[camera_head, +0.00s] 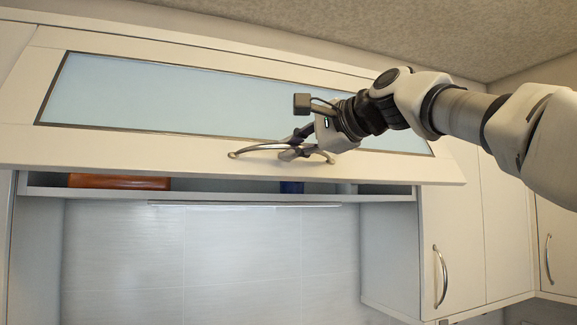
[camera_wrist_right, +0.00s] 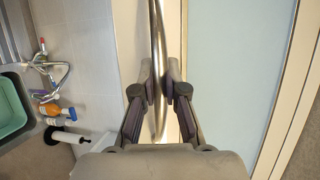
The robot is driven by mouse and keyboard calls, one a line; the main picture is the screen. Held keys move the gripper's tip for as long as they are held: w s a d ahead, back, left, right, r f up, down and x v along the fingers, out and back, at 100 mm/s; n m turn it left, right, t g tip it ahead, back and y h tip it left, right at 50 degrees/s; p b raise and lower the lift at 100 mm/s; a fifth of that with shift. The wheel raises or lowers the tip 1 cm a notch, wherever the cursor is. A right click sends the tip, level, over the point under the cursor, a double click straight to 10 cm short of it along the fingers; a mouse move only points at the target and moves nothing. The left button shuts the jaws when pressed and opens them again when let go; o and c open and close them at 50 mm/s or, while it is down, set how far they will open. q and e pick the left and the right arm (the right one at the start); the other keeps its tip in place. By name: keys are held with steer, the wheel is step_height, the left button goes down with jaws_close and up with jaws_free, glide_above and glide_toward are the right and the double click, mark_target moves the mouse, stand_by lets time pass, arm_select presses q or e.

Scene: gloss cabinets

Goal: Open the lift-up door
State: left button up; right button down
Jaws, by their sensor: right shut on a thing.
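The lift-up door (camera_head: 120,148) is a wide white panel with a pale blue glass inset, seen in the head view. It is tilted out at the bottom, and a gap shows below its lower edge. A curved metal handle (camera_head: 262,147) is fixed to its lower rail. My right gripper (camera_head: 290,150) is shut on the handle, around its middle to right part. In the right wrist view the handle bar (camera_wrist_right: 157,40) runs between the two fingers (camera_wrist_right: 160,90), and the glass (camera_wrist_right: 235,70) lies to the right. My left gripper is not in view.
Inside the gap are an orange-brown item (camera_head: 118,181) and a dark blue item (camera_head: 291,187). A white cabinet (camera_head: 462,240) with a vertical handle stands at the right. The wrist view shows a sink with a green basin (camera_wrist_right: 12,105), a faucet and bottles below.

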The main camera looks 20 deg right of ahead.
steer(key=shift+s+r, duration=0.45)
steer(key=shift+s, duration=0.2)
steer(key=c, duration=1.2)
jaws_free()
steer(key=shift+w+a, duration=0.1)
steer(key=shift+a, duration=0.05)
